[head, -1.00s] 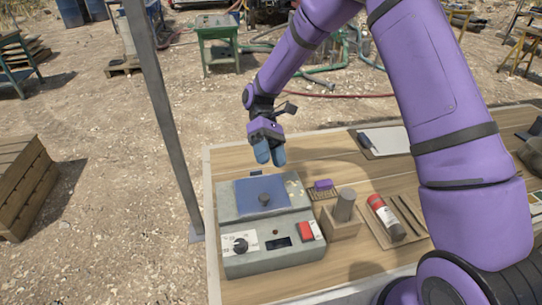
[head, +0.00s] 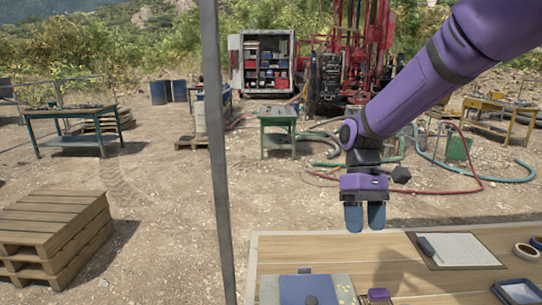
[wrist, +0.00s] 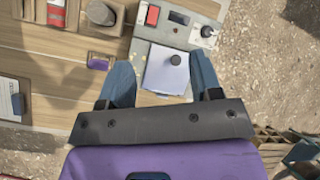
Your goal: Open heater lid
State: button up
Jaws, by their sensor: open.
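The heater is a grey box, cut off at the bottom of the head view, with its edge (head: 345,288) showing; the wrist view shows its front panel (wrist: 178,32). Its blue-grey lid (head: 297,287) has a dark round knob (head: 311,300). In the wrist view the lid (wrist: 160,76) lies shut on the box, with its knob (wrist: 176,60) between my fingers in the picture. My gripper (head: 365,217) is open and empty, pointing down, above and apart from the heater. Its two blue fingers also show in the wrist view (wrist: 160,66).
On the wooden table (head: 390,255) are a purple block (wrist: 100,62), a cylinder on a wooden stand (wrist: 101,13), a clipboard (head: 457,249) and a tray (head: 520,292). A grey post (head: 216,150) stands left of the table. Pallets (head: 50,238) lie further left.

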jog(key=s+d+r+m+t, duration=0.3)
jog(key=s+d+r+t, duration=0.2)
jog(key=s, duration=0.4)
jog(key=s+d+r+m+t, duration=0.2)
jog(key=s+d+r+t, duration=0.4)
jog(key=s, duration=0.3)
jog(key=shift+r+m+t, duration=0.3)
jog(key=shift+r+m, duration=0.1)
jog(key=shift+r, duration=0.2)
jog(key=shift+w, duration=0.1)
jog(key=n+g, duration=0.5)
send_over(312, 300)
notch_tip(312, 300, down, 25)
notch_tip(312, 300, down, 11)
jog(key=shift+r, duration=0.2)
